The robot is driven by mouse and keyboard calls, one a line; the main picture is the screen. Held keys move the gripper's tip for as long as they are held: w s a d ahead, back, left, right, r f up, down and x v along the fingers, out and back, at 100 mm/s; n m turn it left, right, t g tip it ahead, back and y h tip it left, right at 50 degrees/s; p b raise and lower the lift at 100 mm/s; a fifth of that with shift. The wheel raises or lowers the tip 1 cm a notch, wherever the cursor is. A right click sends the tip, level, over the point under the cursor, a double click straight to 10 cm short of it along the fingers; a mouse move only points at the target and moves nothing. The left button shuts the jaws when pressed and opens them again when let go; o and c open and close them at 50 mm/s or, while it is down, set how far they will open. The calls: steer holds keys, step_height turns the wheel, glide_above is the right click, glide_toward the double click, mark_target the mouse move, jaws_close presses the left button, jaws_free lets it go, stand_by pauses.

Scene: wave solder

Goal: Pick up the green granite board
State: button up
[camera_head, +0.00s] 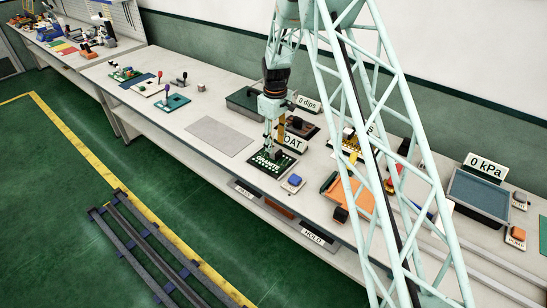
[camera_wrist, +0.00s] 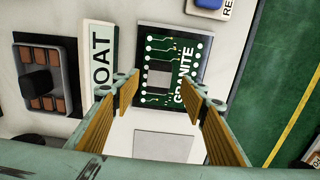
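The green granite board (camera_head: 287,164) lies flat on the bench, dark green with white pads and a white GRANITE label. In the wrist view the board (camera_wrist: 172,58) is at upper centre, with a grey square chip on it. My gripper (camera_head: 273,153) points down above the board, partly covering it in the head view. In the wrist view my gripper (camera_wrist: 166,94) has its two ochre-padded fingers spread apart, with nothing between them. The fingertips appear near the board's lower edge and side. Their height above it is hard to tell.
A white sign ending in OAT (camera_wrist: 102,58) stands close beside the board. A blue button box (camera_head: 293,183) sits near the bench front. A dark fixture with copper blocks (camera_wrist: 42,80) lies beyond the sign. A bare grey plate (camera_head: 219,136) lies left of the board.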

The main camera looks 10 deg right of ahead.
mark_target(275, 150)
steer(key=shift+w+f, duration=0.1)
steer(key=shift+f, duration=2.5)
steer(key=c, duration=1.2)
steer(key=shift+o, duration=0.2)
steer(key=shift+r, duration=0.15)
steer(key=shift+r, duration=1.55)
steer(key=shift+s+r, duration=0.15)
steer(key=shift+s, duration=0.05)
steer(key=s, duration=0.5)
steer(key=s+r, duration=0.1)
steer(key=s, duration=0.4)
steer(key=s+d, duration=0.1)
steer(key=s, duration=0.4)
steer(key=shift+s+d+r, duration=0.1)
steer(key=shift+s+r, duration=0.05)
steer(key=shift+s, duration=0.15)
